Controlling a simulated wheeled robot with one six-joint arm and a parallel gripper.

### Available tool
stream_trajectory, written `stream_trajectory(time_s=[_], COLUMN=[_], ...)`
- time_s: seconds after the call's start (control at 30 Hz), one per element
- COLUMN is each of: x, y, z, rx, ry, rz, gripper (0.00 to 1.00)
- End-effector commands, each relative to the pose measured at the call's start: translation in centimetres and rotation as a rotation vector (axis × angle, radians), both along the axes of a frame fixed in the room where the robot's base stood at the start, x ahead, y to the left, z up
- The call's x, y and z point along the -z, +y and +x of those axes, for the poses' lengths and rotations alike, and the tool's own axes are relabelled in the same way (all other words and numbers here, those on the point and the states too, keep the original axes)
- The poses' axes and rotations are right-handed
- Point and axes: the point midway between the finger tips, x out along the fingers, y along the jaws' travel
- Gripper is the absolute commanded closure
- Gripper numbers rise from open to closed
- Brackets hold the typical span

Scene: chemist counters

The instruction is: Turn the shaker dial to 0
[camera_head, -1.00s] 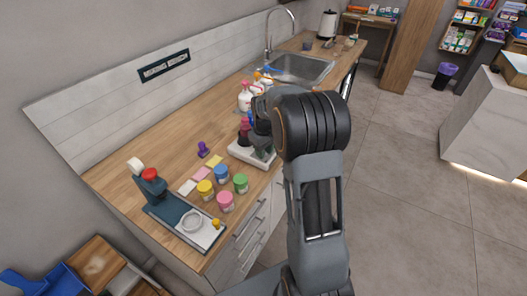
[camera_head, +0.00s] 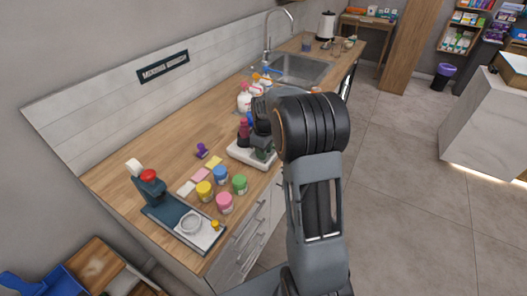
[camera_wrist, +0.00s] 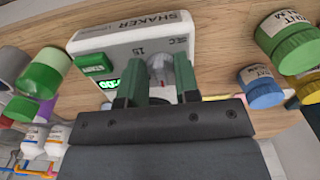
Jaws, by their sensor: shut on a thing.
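The shaker (camera_wrist: 135,38) fills the upper middle of the wrist view, a white box with the word SHAKER on its edge. Its face carries a green button (camera_wrist: 92,64), a lit green display partly hidden by a finger, and the marks 15 and SEC. The grey dial (camera_wrist: 160,70) is between my gripper's (camera_wrist: 158,84) green fingers, which are shut on it. The dial's pointer setting cannot be made out. In the head view the white shaker (camera_head: 238,154) stands near the counter's front edge, with my gripper (camera_head: 262,148) at its right end.
Jars with yellow (camera_head: 204,189), blue (camera_head: 221,174), pink (camera_head: 225,202) and green (camera_head: 240,184) lids stand left of the shaker. A balance-like device (camera_head: 190,222) is at the counter's near end. Bottles (camera_head: 245,98) and the sink (camera_head: 300,68) lie beyond.

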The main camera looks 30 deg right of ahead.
Motion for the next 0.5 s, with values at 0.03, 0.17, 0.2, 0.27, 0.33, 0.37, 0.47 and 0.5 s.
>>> stream_trajectory(time_s=[0.03,0.17,0.2,0.27,0.33,0.37,0.47,0.5], x=[0.03,0.04,0.04,0.04,0.03,0.03,0.02,0.02], y=[0.03,0.04,0.04,0.04,0.04,0.03,0.01,0.01], z=[-0.04,-0.05,-0.05,-0.04,-0.04,-0.03,-0.02,-0.02], rx=[-0.001,-0.001,-0.001,-0.001,-0.001,0.0,0.0,0.0], ry=[0.002,0.002,0.002,0.002,0.001,0.001,0.001,0.001], rz=[0.001,0.001,0.001,0.001,0.0,0.0,0.0,0.0], gripper=[0.94,0.94,0.7,0.64,0.57,0.54,0.48,0.48])
